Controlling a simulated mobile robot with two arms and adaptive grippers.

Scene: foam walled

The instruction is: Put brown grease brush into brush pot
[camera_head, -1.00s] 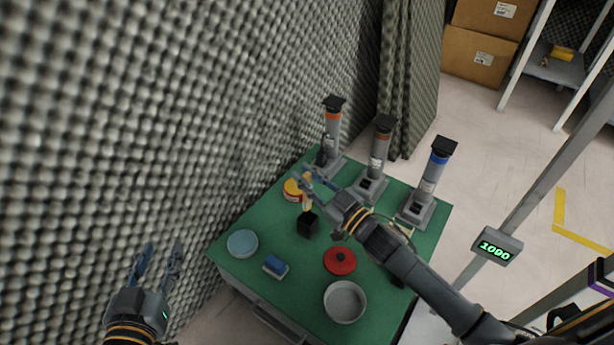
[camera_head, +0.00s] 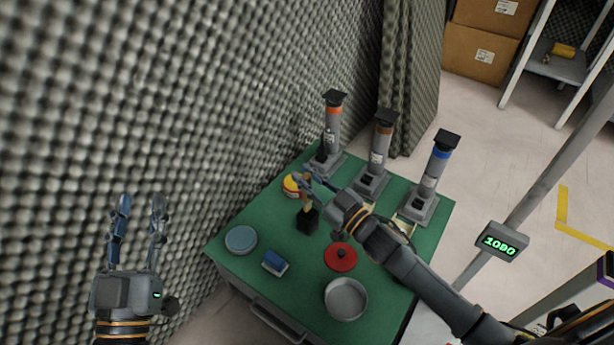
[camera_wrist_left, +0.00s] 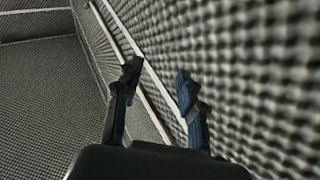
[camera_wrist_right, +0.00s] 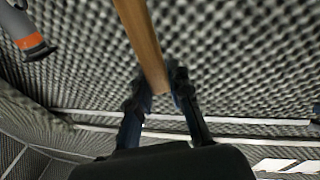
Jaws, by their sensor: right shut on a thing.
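A wooden brush handle (camera_head: 305,203) rises from a square black block (camera_head: 307,221) over the green table. I cannot tell whether the block is the brush's head or the brush pot. My right gripper (camera_head: 303,176) is shut on the handle near its end. The handle also shows between the fingertips in the right wrist view (camera_wrist_right: 147,45); its far end is out of that view. My left gripper (camera_head: 141,204) is open and empty, left of the table by the foam wall. It also shows open in the left wrist view (camera_wrist_left: 158,85).
Three grey dispensers (camera_head: 333,128) with coloured bands stand along the table's back. A yellow-red tin (camera_head: 290,184), pale-blue dish (camera_head: 240,239), blue block (camera_head: 274,261), red lid (camera_head: 340,257) and grey pan (camera_head: 346,298) sit on the green table (camera_head: 222,262). Foam wall at left.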

